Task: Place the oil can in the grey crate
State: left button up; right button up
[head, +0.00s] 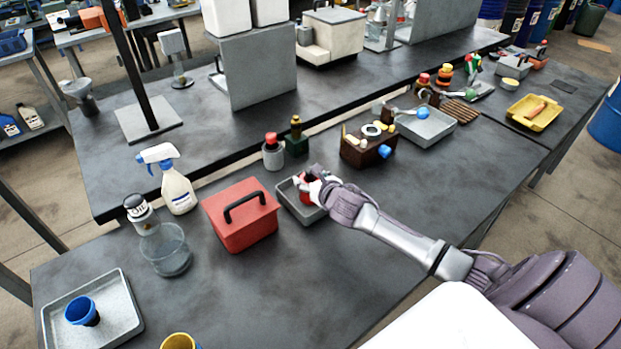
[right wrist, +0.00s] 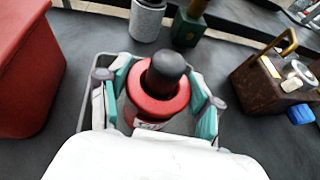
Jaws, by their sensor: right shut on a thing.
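The oil can (right wrist: 151,108) is red with a dark round cap on top and stands roughly upright in the right wrist view. My right gripper (right wrist: 160,103) is shut on it, with one teal-padded finger on each side. In the head view my right gripper (head: 311,188) is over the small grey crate (head: 287,199), right of the red toolbox. The can is mostly covered by the hand there. It is within the crate's outline; whether it touches the crate's floor is hidden. My left gripper is not in view.
The red toolbox (head: 241,228) stands close left of the crate. A grey container (head: 273,156) and a dark green bottle (head: 296,143) stand behind it. A brown wooden box (head: 357,153) is to the right. The bench in front of the crate is clear.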

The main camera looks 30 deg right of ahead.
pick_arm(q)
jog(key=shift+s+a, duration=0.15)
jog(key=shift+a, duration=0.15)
pick_arm(e)
jog(key=shift+f, duration=0.1)
jog(key=o, duration=1.4)
jog(key=shift+f, duration=0.15)
pick_arm(q)
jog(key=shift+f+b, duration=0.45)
jog(key=shift+b, duration=0.05)
pick_arm(e)
jog(key=v, duration=1.2)
jog(key=shift+r, duration=0.2)
